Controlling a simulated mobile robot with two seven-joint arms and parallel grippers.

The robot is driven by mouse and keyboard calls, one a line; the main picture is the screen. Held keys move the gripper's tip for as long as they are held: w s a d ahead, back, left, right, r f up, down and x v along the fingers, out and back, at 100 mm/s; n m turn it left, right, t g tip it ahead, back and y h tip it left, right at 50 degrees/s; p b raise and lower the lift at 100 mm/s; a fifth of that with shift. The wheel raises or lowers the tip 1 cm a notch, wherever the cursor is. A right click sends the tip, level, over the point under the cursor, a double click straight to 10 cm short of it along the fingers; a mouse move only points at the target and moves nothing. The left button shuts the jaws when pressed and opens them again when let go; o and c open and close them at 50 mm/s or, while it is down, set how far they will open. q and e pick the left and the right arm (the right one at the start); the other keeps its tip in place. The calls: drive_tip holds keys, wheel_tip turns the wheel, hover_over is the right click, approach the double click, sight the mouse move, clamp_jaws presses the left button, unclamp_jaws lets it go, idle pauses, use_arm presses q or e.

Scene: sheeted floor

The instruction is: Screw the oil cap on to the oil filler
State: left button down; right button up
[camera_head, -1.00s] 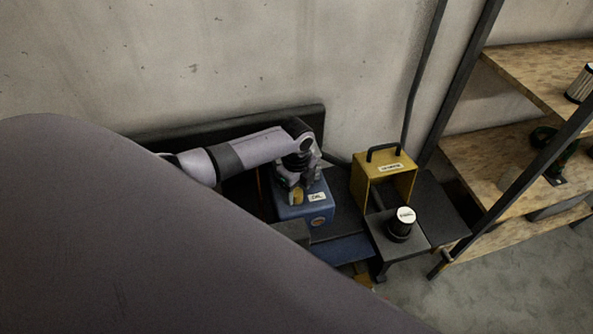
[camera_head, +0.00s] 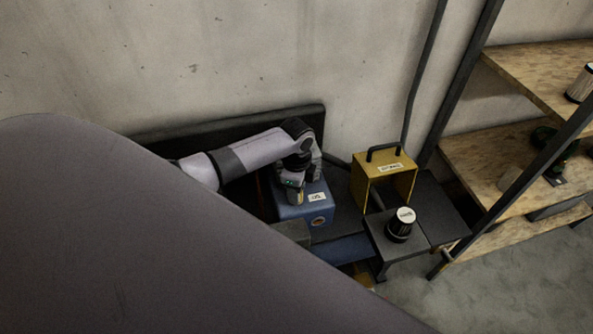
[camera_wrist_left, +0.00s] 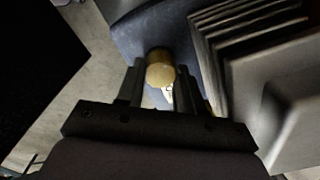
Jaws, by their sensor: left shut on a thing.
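The gold-yellow oil cap (camera_wrist_left: 160,72) sits between the fingertips of my left gripper (camera_wrist_left: 158,85) in the left wrist view. In the head view, my left gripper (camera_head: 297,190) points down at the blue box (camera_head: 320,208), which bears a white label, and is shut on the cap (camera_head: 296,198). The cap is at the top of the box. The oil filler is hidden under the cap and gripper, so I cannot tell how far the cap is seated. My right gripper is not in view.
A yellow box with a black handle (camera_head: 383,165) stands right of the blue box. A black cylinder with a white top (camera_head: 402,225) stands on a dark ledge in front of it. Wooden shelves (camera_head: 500,160) are at the right. A concrete wall (camera_head: 200,60) is behind.

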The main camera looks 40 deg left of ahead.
use_arm(q)
drive_tip(key=m, duration=0.4)
drive_tip(key=shift+m, duration=0.3)
drive_tip(key=m+b, duration=0.1)
drive_tip(key=m, duration=0.3)
drive_tip(key=shift+m, duration=0.4)
drive_tip(key=m+b, duration=0.1)
drive_tip(key=m, duration=0.3)
drive_tip(key=shift+m, duration=0.4)
drive_tip(key=m+b, duration=0.1)
drive_tip(key=m, duration=0.2)
drive_tip(key=shift+m, duration=1.1)
drive_tip(key=c, duration=0.6)
unclamp_jaws()
drive_tip(key=shift+c, duration=0.2)
drive_tip(key=shift+c, duration=0.7)
